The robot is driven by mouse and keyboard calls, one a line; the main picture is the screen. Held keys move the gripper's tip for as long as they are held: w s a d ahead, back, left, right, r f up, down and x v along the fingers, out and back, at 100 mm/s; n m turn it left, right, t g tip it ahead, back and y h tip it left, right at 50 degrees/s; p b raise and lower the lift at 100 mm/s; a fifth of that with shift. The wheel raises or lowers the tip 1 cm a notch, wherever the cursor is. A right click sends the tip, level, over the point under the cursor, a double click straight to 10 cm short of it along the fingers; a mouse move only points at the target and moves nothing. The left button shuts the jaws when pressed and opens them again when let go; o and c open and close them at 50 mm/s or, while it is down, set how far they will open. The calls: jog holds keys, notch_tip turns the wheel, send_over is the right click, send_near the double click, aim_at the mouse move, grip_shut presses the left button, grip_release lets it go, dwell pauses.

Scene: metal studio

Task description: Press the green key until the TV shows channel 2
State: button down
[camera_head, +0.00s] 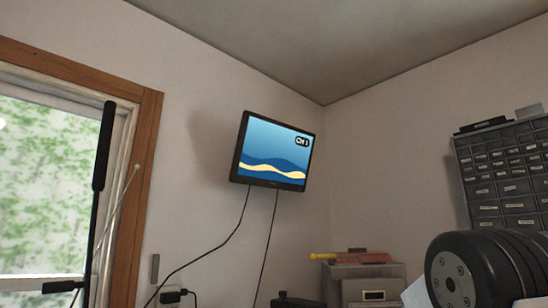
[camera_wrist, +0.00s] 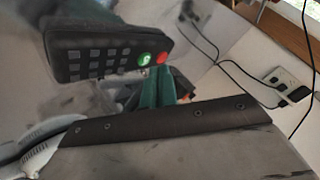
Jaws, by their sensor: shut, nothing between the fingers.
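The TV (camera_head: 274,151) hangs high on the wall near the corner in the head view. Its screen shows a blue wave picture and a small label that reads CH 3. In the wrist view, a dark remote (camera_wrist: 85,57) with rows of grey keys is tilted at the upper left. Its green key (camera_wrist: 145,59) is lit-looking and sits beside a red key (camera_wrist: 162,58) at the right end. Dark teal parts (camera_wrist: 155,90) show behind and below the remote; what they belong to is unclear. I cannot make out my gripper's fingers in either view.
A dark bar with screws (camera_wrist: 170,121) crosses below the remote, with a pale ridged piece (camera_wrist: 38,155) at its left. A wall socket (camera_wrist: 287,85) with cables is at the right. In the head view, a drawer cabinet (camera_head: 503,175) stands right and a window is at left.

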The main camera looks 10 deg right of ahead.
jog(key=shift+f, duration=0.1)
jog(key=shift+f, duration=0.3)
jog(key=shift+f, duration=0.2)
dwell(0.4)
jog(key=shift+r, duration=0.65)
notch_tip(320, 180, up, 6)
dwell(0.6)
dwell(1.0)
